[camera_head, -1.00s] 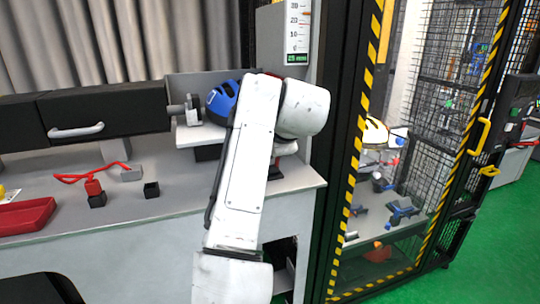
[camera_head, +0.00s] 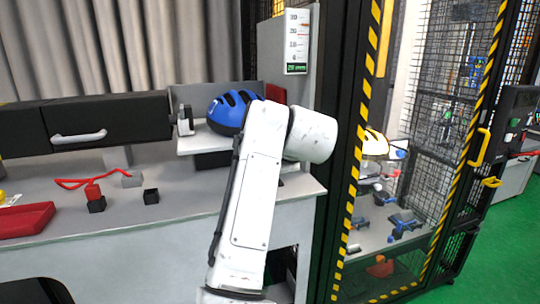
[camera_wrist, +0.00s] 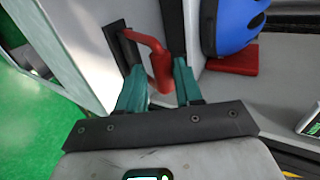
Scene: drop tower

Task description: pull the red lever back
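The red lever (camera_wrist: 160,66) shows in the wrist view, rising from a dark slotted plate (camera_wrist: 117,45) on a pale grey panel. I see no clear contact on both sides. In the head view my white arm hides both the gripper and the lever.
A blue helmet (camera_head: 232,108) sits on a grey shelf beside the arm; it also shows in the wrist view (camera_wrist: 236,24) near a red block (camera_wrist: 234,62). Red and dark blocks lie on the bench (camera_head: 130,215). A striped cage post (camera_head: 358,150) stands close at right.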

